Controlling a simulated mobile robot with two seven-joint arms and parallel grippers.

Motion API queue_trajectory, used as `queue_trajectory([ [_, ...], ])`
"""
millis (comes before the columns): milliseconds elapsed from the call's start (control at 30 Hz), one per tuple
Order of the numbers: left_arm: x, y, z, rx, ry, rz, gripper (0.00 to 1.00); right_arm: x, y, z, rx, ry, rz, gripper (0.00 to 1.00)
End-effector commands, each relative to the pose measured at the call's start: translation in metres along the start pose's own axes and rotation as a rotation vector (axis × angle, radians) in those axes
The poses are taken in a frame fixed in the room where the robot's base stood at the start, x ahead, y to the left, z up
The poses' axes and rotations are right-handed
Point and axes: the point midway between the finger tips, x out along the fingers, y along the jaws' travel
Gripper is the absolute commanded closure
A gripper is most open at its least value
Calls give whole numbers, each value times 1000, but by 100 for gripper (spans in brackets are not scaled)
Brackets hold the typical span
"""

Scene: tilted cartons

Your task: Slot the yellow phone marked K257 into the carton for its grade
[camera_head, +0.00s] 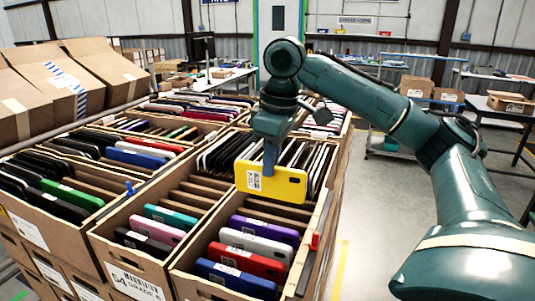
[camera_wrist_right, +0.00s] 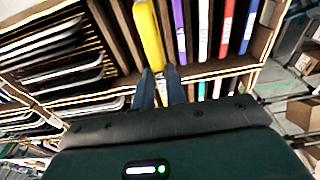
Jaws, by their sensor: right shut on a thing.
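The yellow phone (camera_head: 270,183) hangs upright and roughly level in my right gripper (camera_head: 269,165), its white label facing the camera; the print is too small to read. My right gripper is shut on its top edge. The phone is above the empty slots of the front right carton (camera_head: 205,285), behind its purple phone (camera_head: 264,230). I cannot tell whether its lower edge is inside a slot. In the right wrist view, the fingertips (camera_wrist_right: 158,75) hold the phone (camera_wrist_right: 148,35), seen edge-on near brown dividers. My left gripper is not in view.
The front middle carton (camera_head: 135,285) reads "S4 GRADE B" and holds teal, pink and black phones. A fuller carton (camera_head: 25,222) stands left of it. Cartons of dark devices stand behind. A red clip (camera_head: 314,242) sits on the right rim. Open floor lies to the right.

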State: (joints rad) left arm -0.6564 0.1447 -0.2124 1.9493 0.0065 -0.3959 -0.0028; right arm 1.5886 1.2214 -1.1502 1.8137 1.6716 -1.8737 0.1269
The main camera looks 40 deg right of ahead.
Motion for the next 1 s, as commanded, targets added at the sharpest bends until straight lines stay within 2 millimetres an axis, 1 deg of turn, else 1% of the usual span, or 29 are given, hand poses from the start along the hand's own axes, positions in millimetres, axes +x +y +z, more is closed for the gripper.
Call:
queue_trajectory([
  [500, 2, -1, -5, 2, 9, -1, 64, 35, 0, 5, 0, -1, 0, 100],
  [1000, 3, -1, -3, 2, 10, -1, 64, 70, 0, 9, 0, -2, -1, 100],
])
